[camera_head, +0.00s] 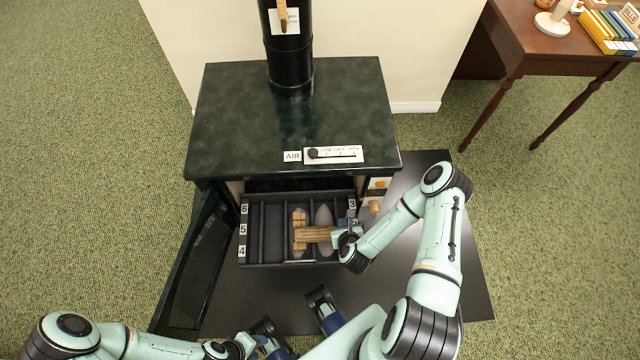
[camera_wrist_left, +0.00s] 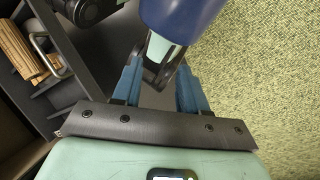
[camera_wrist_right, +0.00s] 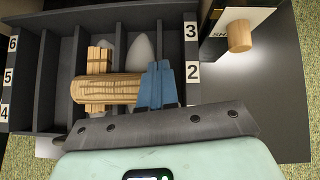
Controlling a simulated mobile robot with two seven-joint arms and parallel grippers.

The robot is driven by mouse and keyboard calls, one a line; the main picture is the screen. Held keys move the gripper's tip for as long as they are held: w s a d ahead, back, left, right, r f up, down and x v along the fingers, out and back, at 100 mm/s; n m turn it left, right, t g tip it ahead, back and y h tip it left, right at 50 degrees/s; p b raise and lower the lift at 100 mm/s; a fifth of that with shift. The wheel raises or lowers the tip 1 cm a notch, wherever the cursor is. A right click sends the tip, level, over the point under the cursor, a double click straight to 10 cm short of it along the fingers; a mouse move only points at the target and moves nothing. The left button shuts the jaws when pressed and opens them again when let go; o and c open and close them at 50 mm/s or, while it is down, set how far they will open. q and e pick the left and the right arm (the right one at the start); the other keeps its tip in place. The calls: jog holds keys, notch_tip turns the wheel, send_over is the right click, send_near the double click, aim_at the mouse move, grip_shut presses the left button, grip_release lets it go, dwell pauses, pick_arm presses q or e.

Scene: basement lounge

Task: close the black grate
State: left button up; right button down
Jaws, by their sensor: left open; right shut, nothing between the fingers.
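The black grate (camera_head: 273,254) is a dark, tray-like frame with bars. It stands out from the front opening of the dark green stove (camera_head: 300,120), with number labels along its sides. Wooden logs (camera_wrist_right: 105,89) and pale grey pieces (camera_wrist_right: 142,48) lie in it. My right gripper (camera_wrist_right: 158,78) is shut and empty over the grate's right side by label 2; its fingertips overlap the log's end, and contact is unclear. My left gripper (camera_wrist_left: 158,88) is open and empty, low in front of the grate. A curved metal handle (camera_wrist_left: 43,57) shows near the logs in the left wrist view.
The stove's dark door (camera_head: 195,262) hangs open at the left. A wooden knob (camera_wrist_right: 239,36) sticks out right of the grate. A black floor plate (camera_head: 440,250) lies below. A brown table (camera_head: 560,55) stands at the back right; the carpet at the left is free.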

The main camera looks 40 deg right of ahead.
jog(key=w+d+m, duration=0.1)
jog(key=m, duration=0.1)
jog(key=b, duration=0.2)
send_near(339, 193)
notch_tip(339, 193, down, 4)
jog(key=w, duration=0.1)
jog(key=w+d, duration=0.1)
jog(key=w, duration=0.1)
jog(key=shift+d+f+h, duration=0.1)
jog(key=shift+h, duration=0.2)
pick_arm(q)
jog(key=shift+w+a+f, duration=0.1)
jog(key=shift+w+f, duration=0.8)
jog(key=shift+f, duration=0.2)
pick_arm(e)
jog(key=shift+w+d, duration=0.25)
jog(key=shift+w, duration=0.2)
